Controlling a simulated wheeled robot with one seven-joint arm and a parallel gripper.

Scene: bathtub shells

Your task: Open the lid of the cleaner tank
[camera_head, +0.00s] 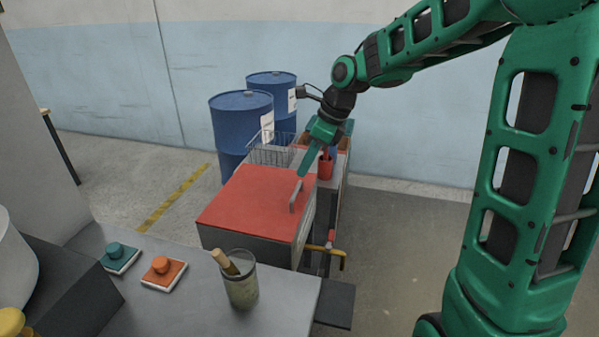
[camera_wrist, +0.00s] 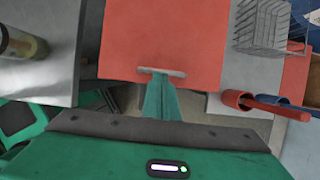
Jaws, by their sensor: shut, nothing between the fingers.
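The cleaner tank (camera_head: 246,252) is a grey box with a flat red lid (camera_head: 250,203); the lid looks shut. A light bar handle (camera_head: 296,195) stands at the lid's right edge. In the wrist view the red lid (camera_wrist: 160,38) fills the upper middle, with the handle (camera_wrist: 162,72) along its near edge. My gripper (camera_head: 302,174) points down at the handle from above, its green fingers closed together. In the wrist view the fingertips (camera_wrist: 160,80) end at the handle's middle. I cannot tell whether they touch it.
Behind the tank are a wire basket (camera_head: 270,153), a red cup (camera_head: 325,168) and blue drums (camera_head: 242,120). In front, a grey bench (camera_head: 190,312) holds a can with a brush (camera_head: 241,285) and orange (camera_head: 163,270) and green (camera_head: 120,257) blocks. The floor at right is clear.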

